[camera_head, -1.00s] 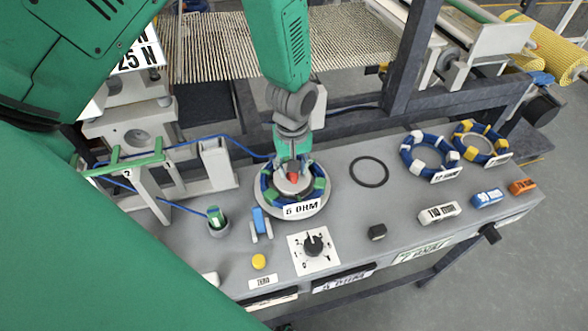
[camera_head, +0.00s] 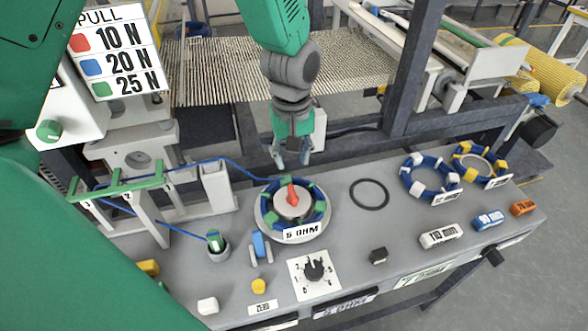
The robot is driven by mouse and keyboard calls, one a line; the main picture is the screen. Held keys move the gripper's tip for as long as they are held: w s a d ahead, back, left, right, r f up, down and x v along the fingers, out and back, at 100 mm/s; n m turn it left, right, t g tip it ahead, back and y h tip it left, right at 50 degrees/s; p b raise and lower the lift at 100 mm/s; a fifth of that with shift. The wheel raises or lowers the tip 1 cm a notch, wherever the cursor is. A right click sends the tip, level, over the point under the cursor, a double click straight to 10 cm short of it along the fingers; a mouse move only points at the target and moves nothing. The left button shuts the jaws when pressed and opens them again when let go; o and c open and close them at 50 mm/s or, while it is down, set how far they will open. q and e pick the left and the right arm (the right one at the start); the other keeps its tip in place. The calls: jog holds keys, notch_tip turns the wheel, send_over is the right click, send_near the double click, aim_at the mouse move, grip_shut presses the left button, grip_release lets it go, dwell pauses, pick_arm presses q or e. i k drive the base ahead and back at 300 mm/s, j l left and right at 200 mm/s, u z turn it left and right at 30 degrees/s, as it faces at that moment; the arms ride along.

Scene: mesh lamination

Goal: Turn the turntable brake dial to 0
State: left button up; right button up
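The dial (camera_head: 314,269) is a black knob on a white plate with small numbers, at the front middle of the grey bench; I cannot read which number it points to. The turntable (camera_head: 264,230) is a round grey base behind it, carrying a blue ring with green blocks and a label. A red handle (camera_head: 292,194) stands up at its hub, uncovered. My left gripper (camera_head: 291,163) hangs above and just behind the turntable, its fingers apart and empty, touching nothing that I can see. My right gripper is not in view.
A blue clip-like part (camera_head: 260,247) and a cup (camera_head: 216,246) stand to the left. A black ring (camera_head: 370,194) and blue rings (camera_head: 430,176) lie to the right.

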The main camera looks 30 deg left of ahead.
aim_at(314, 270)
jog(key=k, duration=1)
